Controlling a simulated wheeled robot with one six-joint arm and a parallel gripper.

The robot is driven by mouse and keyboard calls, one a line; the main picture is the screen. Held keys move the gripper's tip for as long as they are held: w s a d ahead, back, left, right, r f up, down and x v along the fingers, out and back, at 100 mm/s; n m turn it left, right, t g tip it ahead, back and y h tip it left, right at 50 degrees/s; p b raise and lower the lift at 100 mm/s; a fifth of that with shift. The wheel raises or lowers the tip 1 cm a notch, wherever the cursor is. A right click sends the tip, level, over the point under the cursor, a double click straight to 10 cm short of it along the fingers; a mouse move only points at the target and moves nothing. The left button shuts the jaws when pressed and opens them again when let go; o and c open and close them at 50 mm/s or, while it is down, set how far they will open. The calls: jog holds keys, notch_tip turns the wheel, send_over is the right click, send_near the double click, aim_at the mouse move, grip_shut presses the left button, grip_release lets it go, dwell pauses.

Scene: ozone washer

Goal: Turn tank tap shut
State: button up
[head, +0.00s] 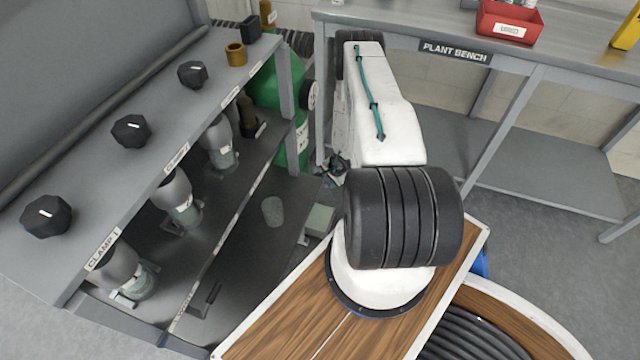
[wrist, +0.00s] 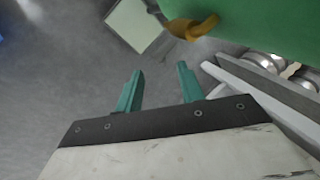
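The green tank (head: 280,85) stands between the left rack and the bench in the head view. It also fills the top right of the wrist view (wrist: 275,30). A brass-yellow, hook-shaped tap handle (wrist: 192,27) shows against the tank's lower edge in the wrist view. I cannot clearly make out this handle in the head view. My gripper (wrist: 160,68) has two teal fingers spread apart with nothing between them. The handle lies beyond the fingertips, slightly right, and a gap shows between them. In the head view my arm hides most of the gripper.
A pale green square box (wrist: 138,25) lies on the floor beside the tank. The left rack (head: 120,85) carries several black knobs and grey cylinders. The plant bench (head: 570,60) holds a red bin (head: 508,22). Metal rails (wrist: 255,95) run close to the right finger.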

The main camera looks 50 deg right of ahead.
aim_at(325, 186)
jog(key=x, duration=0.7)
jog(key=shift+d+f, duration=0.1)
jog(key=shift+f, duration=0.05)
grip_shut()
